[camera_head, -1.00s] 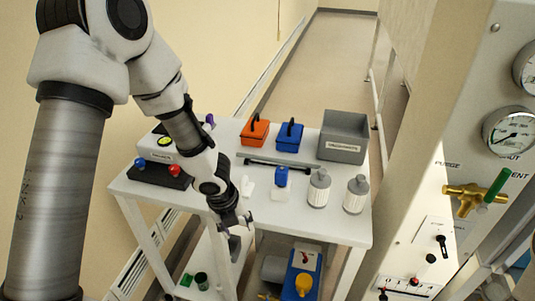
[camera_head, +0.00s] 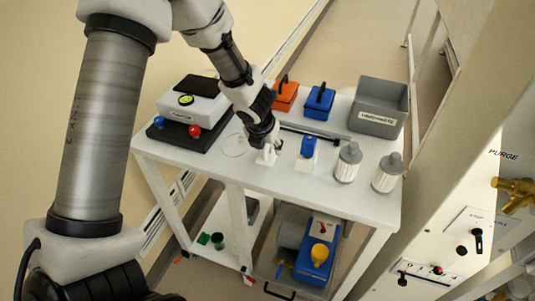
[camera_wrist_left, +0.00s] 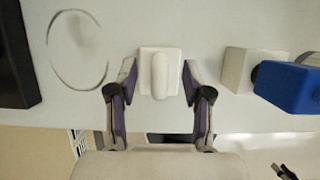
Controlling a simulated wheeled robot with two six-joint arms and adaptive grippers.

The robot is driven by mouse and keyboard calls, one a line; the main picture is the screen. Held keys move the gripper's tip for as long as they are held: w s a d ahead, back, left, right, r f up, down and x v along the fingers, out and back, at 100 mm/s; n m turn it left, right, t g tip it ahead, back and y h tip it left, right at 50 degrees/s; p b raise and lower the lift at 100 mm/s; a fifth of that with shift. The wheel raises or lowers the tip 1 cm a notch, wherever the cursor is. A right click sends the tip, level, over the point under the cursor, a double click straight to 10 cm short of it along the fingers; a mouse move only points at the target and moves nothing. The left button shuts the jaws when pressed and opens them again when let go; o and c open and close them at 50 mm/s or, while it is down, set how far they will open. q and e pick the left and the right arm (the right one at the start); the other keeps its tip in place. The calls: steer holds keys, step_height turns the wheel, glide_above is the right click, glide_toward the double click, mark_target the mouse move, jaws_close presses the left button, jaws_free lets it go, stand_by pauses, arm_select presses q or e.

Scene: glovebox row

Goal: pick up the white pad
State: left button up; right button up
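The white pad (camera_head: 266,158) lies on the white cart top (camera_head: 330,189) near its front edge. In the left wrist view the pad (camera_wrist_left: 160,55) is a flat square with a raised rounded grip along its middle. My left gripper (camera_head: 268,146) points down over the pad and partly hides it in the head view. In the left wrist view the left gripper (camera_wrist_left: 160,82) is open, one finger on each side of the pad, with a small gap on both sides. My right gripper is not in view.
A white block with a blue top (camera_head: 308,148) stands just right of the pad. Two grey-capped bottles (camera_head: 347,163) (camera_head: 387,173) stand further right. A device with red and blue knobs (camera_head: 190,115) is at left. Orange (camera_head: 285,97) and blue (camera_head: 319,102) boxes and a grey bin (camera_head: 379,107) stand behind.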

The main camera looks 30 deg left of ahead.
mark_target(267, 145)
arm_select(q)
steer(key=shift+s, duration=0.1)
steer(key=c, duration=0.5)
jaws_close()
step_height(267, 145, up, 10)
steer(key=p, duration=0.7)
steer(key=shift+r, duration=0.1)
steer(key=shift+c, duration=1.7)
jaws_free()
jaws_close()
